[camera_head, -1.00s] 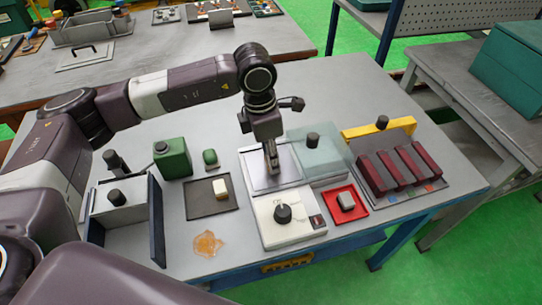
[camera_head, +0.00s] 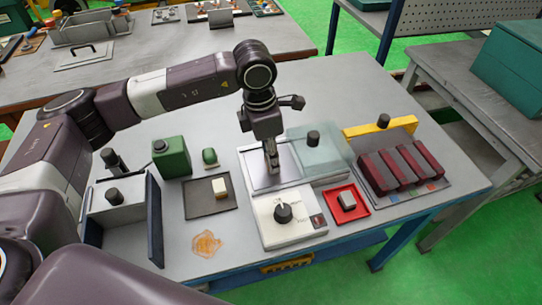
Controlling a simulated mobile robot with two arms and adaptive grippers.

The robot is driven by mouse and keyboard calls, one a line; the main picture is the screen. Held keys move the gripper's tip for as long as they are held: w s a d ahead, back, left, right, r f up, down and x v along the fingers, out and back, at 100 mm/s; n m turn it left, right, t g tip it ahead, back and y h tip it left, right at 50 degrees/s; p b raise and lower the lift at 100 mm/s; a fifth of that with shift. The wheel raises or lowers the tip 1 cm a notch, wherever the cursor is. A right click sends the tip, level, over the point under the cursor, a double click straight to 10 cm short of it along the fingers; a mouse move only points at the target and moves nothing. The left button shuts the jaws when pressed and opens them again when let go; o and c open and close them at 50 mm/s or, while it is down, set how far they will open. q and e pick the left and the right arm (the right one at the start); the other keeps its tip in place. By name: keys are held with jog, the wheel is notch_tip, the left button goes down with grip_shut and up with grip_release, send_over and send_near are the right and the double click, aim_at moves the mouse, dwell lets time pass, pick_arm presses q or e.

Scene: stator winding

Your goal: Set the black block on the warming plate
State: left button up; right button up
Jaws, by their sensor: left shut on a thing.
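The warming plate (camera_head: 289,178) is a square silvery plate at the back of a white unit with a black dial (camera_head: 283,212) on its front panel. My left gripper (camera_head: 272,166) points straight down over the plate and is shut on the black block. The block is small and almost fully hidden between the fingers, low at the plate. I cannot tell whether it touches the plate. My right gripper is not in view.
A red tray (camera_head: 362,207) holds a grey block, and dark red bars (camera_head: 425,158) lie further right. A dark mat (camera_head: 198,208) with a cream block and an amber spill (camera_head: 206,243) lie left.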

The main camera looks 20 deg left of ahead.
pick_arm(q)
jog(key=o, duration=1.2)
jog(key=shift+o, duration=0.3)
jog(key=shift+o, duration=1.1)
jog(key=shift+r, duration=0.1)
jog(key=shift+r+p, duration=1.55)
jog(key=shift+r, duration=1.9)
